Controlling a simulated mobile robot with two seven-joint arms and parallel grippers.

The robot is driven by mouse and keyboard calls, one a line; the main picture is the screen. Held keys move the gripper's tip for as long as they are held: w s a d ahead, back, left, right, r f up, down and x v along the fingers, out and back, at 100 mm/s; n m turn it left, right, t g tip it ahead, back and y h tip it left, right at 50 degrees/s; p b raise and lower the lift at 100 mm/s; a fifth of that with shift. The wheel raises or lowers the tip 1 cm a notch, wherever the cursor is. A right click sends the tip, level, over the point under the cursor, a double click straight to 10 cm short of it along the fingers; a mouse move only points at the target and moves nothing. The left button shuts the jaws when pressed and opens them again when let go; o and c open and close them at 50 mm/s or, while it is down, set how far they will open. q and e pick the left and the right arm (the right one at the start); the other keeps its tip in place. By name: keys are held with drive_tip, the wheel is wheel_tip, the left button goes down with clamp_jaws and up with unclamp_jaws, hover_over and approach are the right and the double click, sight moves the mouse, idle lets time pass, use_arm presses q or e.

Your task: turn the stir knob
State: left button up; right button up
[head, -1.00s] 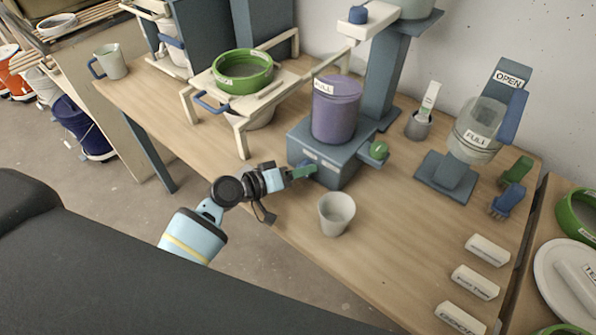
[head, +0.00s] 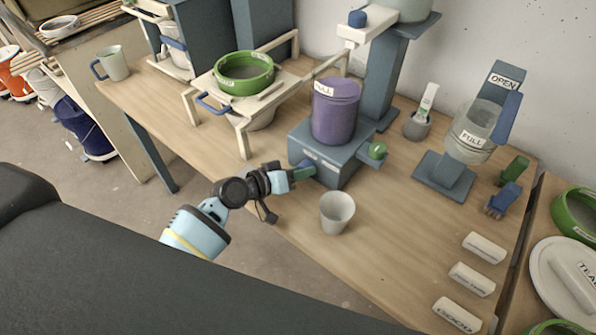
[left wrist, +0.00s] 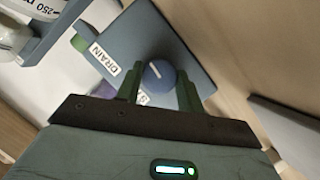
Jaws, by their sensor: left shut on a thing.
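The stir knob (left wrist: 158,74) is a round blue knob with a white pointer line, on the front of the blue-grey stand base (head: 330,172). In the left wrist view my left gripper (left wrist: 160,92) has its green fingers on either side of the knob, shut on it. A DRAIN label (left wrist: 105,62) is beside it; a second label is mostly hidden by a finger. In the head view my left gripper (head: 303,172) reaches the base front from the left and hides the knob. A purple bucket (head: 336,112) labelled FULL stands on the base. My right gripper is not in view.
A pale cup (head: 337,212) stands on the table close to my left gripper. A green-rimmed sieve (head: 243,72) is on a frame at the left. Bare table lies right of the cup.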

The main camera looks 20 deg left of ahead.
use_arm(q)
drive_tip(key=m+y+p, duration=0.1)
drive_tip(key=r+m+p, duration=0.1)
drive_tip(key=shift+m+y, duration=0.3)
drive_tip(key=shift+y, duration=0.1)
drive_tip(key=shift+d+f+m+t+y+p, duration=0.15)
drive_tip(key=shift+m+t+y+p, duration=0.15)
drive_tip(key=shift+m+y+p, duration=0.25)
drive_tip(key=shift+d+f+m+y, duration=0.15)
drive_tip(key=shift+m+y, duration=0.6)
drive_tip(key=shift+m, duration=0.4)
drive_tip(key=m+t+y, duration=0.1)
drive_tip(key=m+y, duration=0.1)
drive_tip(key=m, duration=0.1)
drive_tip(key=shift+s+f, duration=0.1)
drive_tip(key=shift+f, duration=0.05)
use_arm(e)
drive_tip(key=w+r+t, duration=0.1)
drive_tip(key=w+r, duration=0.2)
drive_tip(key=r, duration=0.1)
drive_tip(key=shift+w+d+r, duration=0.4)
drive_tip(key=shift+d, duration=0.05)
use_arm(q)
drive_tip(key=o, duration=1)
